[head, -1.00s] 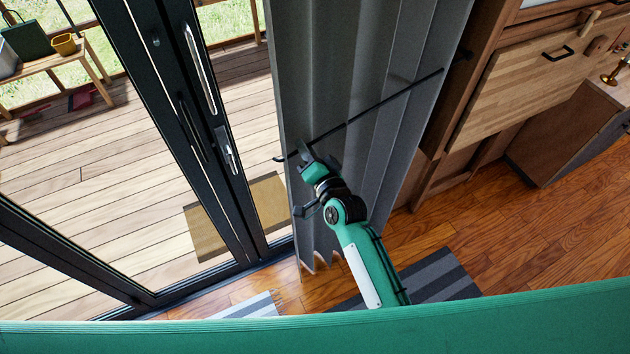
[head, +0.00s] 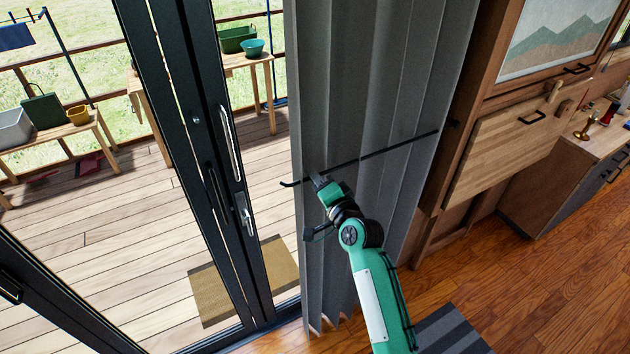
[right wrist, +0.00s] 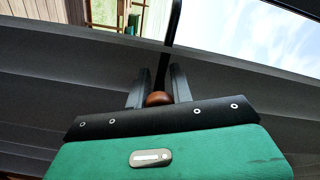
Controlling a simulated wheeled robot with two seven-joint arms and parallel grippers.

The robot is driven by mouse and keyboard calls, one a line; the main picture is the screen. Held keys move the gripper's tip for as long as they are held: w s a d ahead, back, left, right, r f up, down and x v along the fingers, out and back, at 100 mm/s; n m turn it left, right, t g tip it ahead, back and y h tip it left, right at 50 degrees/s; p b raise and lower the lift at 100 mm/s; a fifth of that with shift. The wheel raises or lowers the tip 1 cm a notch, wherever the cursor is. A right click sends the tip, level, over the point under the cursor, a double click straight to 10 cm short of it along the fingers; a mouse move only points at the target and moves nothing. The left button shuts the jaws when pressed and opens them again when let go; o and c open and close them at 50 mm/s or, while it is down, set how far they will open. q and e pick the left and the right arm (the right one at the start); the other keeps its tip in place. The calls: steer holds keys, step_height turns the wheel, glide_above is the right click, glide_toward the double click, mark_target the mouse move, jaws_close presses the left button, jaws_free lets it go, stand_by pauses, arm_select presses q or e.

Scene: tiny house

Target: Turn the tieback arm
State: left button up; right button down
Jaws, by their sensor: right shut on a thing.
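The tieback arm (head: 385,149) is a thin black rod across the grey curtain (head: 385,90). It runs from a mount on the wooden cabinet side at the right to a hooked tip at the curtain's left edge. My right gripper (head: 319,181) is at the rod near its hooked end. In the right wrist view, my right gripper (right wrist: 158,88) has its two fingers on either side of a small brown knob (right wrist: 159,98), with the black rod (right wrist: 173,25) rising behind it. My left gripper is not in view.
A black-framed glass door (head: 205,150) stands left of the curtain, with a handle (head: 245,215). Beyond it is a wooden deck with a doormat (head: 215,295). A cabinet with a folded wooden panel (head: 505,140) is at the right.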

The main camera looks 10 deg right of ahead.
steer(key=c, duration=1.3)
jaws_free()
steer(key=shift+w+r, duration=0.1)
steer(key=shift+r, duration=0.6)
steer(key=shift+f, duration=0.1)
steer(key=shift+f, duration=0.15)
steer(key=shift+f, duration=0.1)
steer(key=shift+s+d+f+b, duration=0.1)
steer(key=shift+s+d+b, duration=0.1)
steer(key=shift+s+b, duration=0.2)
steer(key=b+v, duration=0.5)
steer(key=v, duration=0.8)
steer(key=shift+a, duration=0.1)
